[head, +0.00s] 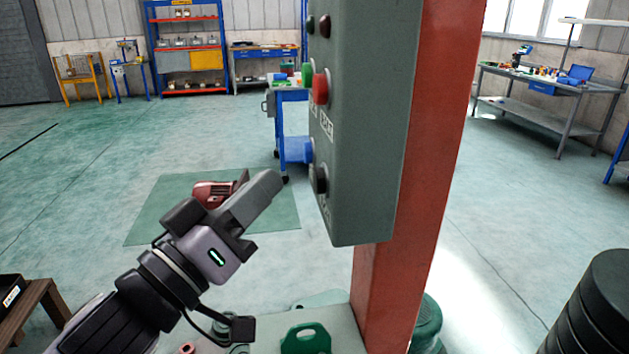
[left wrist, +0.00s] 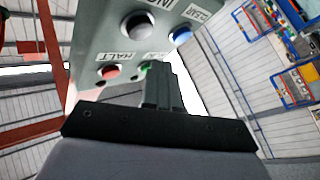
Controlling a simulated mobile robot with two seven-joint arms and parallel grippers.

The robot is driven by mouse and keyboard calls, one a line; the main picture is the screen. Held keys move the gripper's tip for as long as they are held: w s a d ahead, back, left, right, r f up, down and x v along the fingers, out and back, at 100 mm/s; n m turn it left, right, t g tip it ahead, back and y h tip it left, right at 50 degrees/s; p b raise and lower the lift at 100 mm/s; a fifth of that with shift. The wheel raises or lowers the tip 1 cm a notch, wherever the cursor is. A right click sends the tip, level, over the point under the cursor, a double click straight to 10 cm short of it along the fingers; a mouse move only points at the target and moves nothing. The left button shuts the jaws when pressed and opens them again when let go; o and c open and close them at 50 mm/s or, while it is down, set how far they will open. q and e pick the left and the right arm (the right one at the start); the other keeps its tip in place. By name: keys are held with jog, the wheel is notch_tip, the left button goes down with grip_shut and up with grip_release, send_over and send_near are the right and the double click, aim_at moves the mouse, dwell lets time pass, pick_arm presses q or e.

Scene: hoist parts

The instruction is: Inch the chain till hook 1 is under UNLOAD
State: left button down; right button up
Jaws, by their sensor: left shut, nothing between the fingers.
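The grey-green control box (head: 365,120) hangs on a red post, its button face turned left. The chain, hook 1, UNLOAD sign and right gripper are not in view.
The red post (head: 435,130) stands right behind the box. A red vise-like part (head: 212,193) sits on a green mat (head: 150,217) beyond my gripper. A blue cart (head: 295,148) stands behind the box. Dark stacked discs (head: 600,310) stand at lower right. Open floor lies left.

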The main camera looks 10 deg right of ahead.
aim_at(319, 181)
pick_arm(q)
jog(key=shift+d, duration=1.05)
jog(key=shift+d, duration=0.15)
dwell(1.2)
jog(key=shift+d, duration=0.25)
